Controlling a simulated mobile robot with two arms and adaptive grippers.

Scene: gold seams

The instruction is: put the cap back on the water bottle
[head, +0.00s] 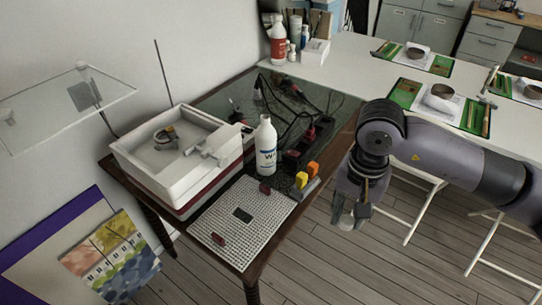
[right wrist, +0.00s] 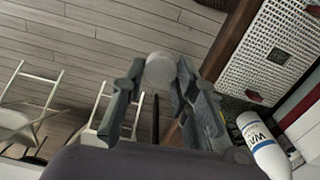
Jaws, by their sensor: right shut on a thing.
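The white water bottle (head: 266,150) with blue lettering stands upright on the dark table top, beside the white perforated mat. It also shows at the lower right of the right wrist view (right wrist: 262,145). Its top is too small to make out clearly. My right gripper (head: 352,212) is shut on a pale round cap (head: 346,221), which sits between the fingertips in the right wrist view (right wrist: 160,70). The gripper and cap are to the right of the bottle, out past the table's edge with floor behind them. My left gripper is not in view.
A white basin (head: 180,165) stands left of the bottle. Yellow and orange blocks (head: 307,173), dark cables (head: 290,105) and a power strip lie close to the bottle's right. The white perforated mat (head: 215,240) holds small dark red pieces. White stools (head: 420,205) stand below my right arm.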

